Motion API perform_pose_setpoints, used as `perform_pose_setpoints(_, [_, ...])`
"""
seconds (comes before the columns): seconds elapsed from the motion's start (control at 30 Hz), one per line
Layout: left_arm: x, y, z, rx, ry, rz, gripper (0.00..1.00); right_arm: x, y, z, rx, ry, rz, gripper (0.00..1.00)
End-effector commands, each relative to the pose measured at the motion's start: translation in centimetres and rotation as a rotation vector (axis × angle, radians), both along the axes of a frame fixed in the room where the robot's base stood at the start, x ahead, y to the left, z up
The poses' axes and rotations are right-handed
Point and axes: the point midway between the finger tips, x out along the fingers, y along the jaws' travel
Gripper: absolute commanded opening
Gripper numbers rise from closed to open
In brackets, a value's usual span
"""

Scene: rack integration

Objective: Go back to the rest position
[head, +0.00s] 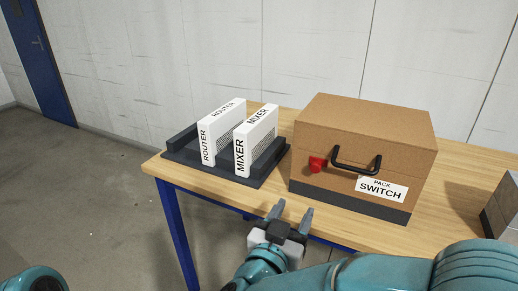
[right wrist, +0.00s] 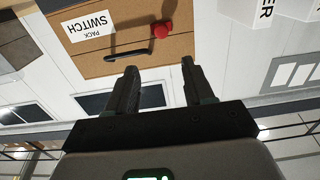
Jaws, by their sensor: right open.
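My right gripper (head: 290,212) is open and empty in front of the table's front edge, below and left of the cardboard box. Its two dark fingers also show apart in the right wrist view (right wrist: 158,80), with nothing between them. My left gripper is not in view; only a teal part of mine shows at the lower left of the head view.
A wooden table (head: 455,205) with blue legs holds a brown box (head: 325,140) labelled PACK SWITCH, with a black handle and red knob. Left of it, a dark rack (head: 183,153) holds white ROUTER (head: 208,148) and MIXER (head: 242,152) units. A grey box (head: 503,205) stands far right.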

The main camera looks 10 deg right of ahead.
Motion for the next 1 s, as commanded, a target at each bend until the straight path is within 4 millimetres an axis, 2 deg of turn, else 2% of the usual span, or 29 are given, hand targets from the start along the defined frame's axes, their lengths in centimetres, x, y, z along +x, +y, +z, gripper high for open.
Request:
perform_pose_setpoints(0.07, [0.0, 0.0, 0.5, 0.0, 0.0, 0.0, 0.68, 1.1, -0.1, -1.5, 0.005, 0.033, 0.041, 0.52])
perform_pose_setpoints(0.13, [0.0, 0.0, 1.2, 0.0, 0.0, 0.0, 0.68, 2.6, -0.2, -4.6, 0.026, 0.096, 0.123, 0.52])
perform_pose_setpoints(0.17, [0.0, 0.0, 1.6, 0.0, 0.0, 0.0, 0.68, 3.3, -0.2, -6.5, 0.044, 0.139, 0.166, 0.52])
perform_pose_setpoints(0.2, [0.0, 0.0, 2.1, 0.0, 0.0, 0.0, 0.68, 3.9, -0.2, -9.4, 0.078, 0.209, 0.232, 0.52])
perform_pose_setpoints(0.27, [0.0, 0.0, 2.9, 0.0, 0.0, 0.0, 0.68, 3.9, -0.3, -14.5, 0.146, 0.336, 0.325, 0.52])
perform_pose_setpoints(0.3, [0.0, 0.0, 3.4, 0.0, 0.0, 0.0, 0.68, 3.2, -0.4, -17.8, 0.202, 0.43, 0.378, 0.52])
perform_pose_setpoints(0.37, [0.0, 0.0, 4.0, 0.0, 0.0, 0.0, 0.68, 1.2, -0.4, -22.6, 0.293, 0.575, 0.445, 0.52])
perform_pose_setpoints(0.4, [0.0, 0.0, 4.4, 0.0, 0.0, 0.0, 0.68, -0.6, -0.4, -25.4, 0.359, 0.674, 0.48, 0.52])
perform_pose_setpoints(0.47, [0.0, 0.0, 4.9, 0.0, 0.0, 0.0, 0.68, -4.0, -0.3, -29.1, 0.46, 0.823, 0.52, 0.52])
perform_pose_setpoints(0.5, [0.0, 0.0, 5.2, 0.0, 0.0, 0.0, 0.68, -6.4, -0.2, -31.0, 0.526, 0.917, 0.54, 0.52])
perform_pose_setpoints(0.6, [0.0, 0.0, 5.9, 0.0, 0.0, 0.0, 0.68, -12.3, 0.0, -34.3, 0.674, 1.12, 0.567, 0.52])
perform_pose_setpoints(0.73, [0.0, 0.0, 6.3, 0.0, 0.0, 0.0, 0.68, -17.8, 0.3, -35.9, 0.8, 1.297, 0.583, 0.52])
perform_pose_setpoints(0.83, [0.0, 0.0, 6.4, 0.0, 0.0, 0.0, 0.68, -19.9, 0.5, -36.2, 0.846, 1.362, 0.587, 0.52])
perform_pose_setpoints(1.0, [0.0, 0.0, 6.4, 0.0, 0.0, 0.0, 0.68, -20.4, 0.6, -36.3, 0.857, 1.38, 0.59, 0.52])
